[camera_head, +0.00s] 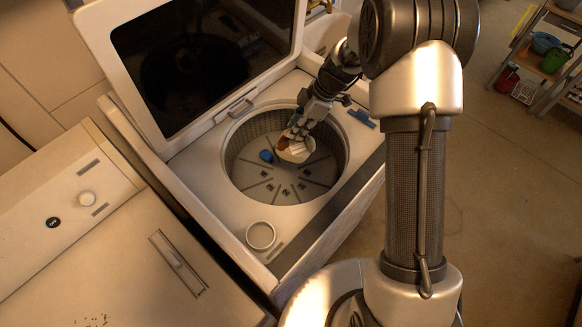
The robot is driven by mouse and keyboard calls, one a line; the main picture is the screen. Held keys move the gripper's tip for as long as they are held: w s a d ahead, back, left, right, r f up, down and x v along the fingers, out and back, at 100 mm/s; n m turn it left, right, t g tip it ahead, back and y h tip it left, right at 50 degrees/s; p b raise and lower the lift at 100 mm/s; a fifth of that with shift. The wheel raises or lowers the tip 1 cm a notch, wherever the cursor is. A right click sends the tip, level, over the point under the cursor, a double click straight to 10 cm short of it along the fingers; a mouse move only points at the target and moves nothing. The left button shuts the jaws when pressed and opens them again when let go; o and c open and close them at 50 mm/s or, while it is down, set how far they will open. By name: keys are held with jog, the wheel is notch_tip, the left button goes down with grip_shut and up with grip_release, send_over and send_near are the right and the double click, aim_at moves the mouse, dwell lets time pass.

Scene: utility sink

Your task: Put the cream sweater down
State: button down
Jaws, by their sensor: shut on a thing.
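The cream sweater (297,152) is a small pale bundle with a brown patch on its left side. It is inside the round drum of the open top-loading washing machine (240,178). My gripper (295,133) reaches down into the drum from the upper right and is shut on the sweater. The fingertips are partly hidden by the cloth. I cannot tell whether the sweater touches the drum floor.
A small blue item (266,156) lies in the drum, left of the sweater. The raised lid (200,118) stands behind the opening. A white round cap or cup (260,236) is on the machine's front rim. Another appliance (130,255) stands at left; shelves (545,60) are at far right.

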notch_tip(320, 180, down, 18)
jog(key=b, duration=0.3)
jog(key=shift+f, duration=0.1)
jog(key=shift+f+b, duration=0.2)
jog(key=shift+b, duration=0.15)
jog(key=c, duration=1.4)
grip_release()
jog(key=shift+r, duration=0.1)
jog(key=shift+c, duration=0.2)
jog(key=shift+r, duration=0.1)
